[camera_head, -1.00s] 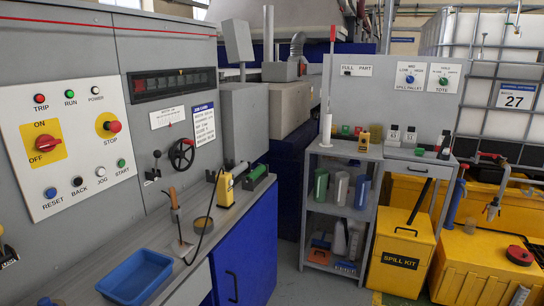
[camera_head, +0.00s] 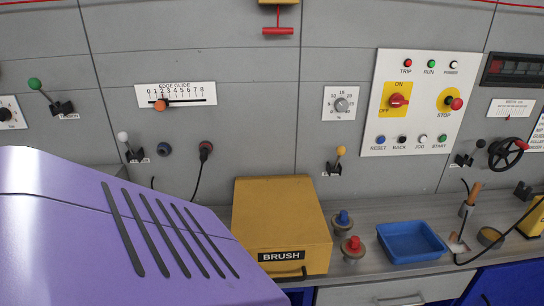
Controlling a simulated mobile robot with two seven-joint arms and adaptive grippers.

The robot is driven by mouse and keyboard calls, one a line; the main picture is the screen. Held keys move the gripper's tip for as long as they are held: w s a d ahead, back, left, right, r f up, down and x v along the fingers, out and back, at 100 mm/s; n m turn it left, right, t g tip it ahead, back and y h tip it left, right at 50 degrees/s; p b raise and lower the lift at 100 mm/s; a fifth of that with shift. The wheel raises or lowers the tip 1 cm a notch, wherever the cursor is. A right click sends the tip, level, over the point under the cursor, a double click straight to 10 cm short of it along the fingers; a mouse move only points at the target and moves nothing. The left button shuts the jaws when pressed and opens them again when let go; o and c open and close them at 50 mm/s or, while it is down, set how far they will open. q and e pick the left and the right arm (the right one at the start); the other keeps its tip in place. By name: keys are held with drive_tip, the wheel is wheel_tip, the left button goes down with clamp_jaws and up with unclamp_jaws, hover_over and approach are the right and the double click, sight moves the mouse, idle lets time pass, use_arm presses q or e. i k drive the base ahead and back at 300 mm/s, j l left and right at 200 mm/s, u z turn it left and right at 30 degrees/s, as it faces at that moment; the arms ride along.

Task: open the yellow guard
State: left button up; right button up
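A yellow box-shaped guard (camera_head: 283,218) labelled BRUSH stands on the grey counter, near the middle of the head view. Its top slopes toward me and looks closed. A purple casing with dark slots covers the lower left and stands in front of the guard's left side. Neither of my grippers shows.
Red and blue knobs (camera_head: 353,249) (camera_head: 343,222) and a blue tray (camera_head: 411,242) sit right of the guard. A control panel (camera_head: 420,103) and several levers are on the wall. A red T-handle (camera_head: 278,30) hangs at the top. A purple casing (camera_head: 80,235) blocks the lower left.

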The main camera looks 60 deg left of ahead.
sight(280, 223)
drive_tip(key=u, duration=1.55)
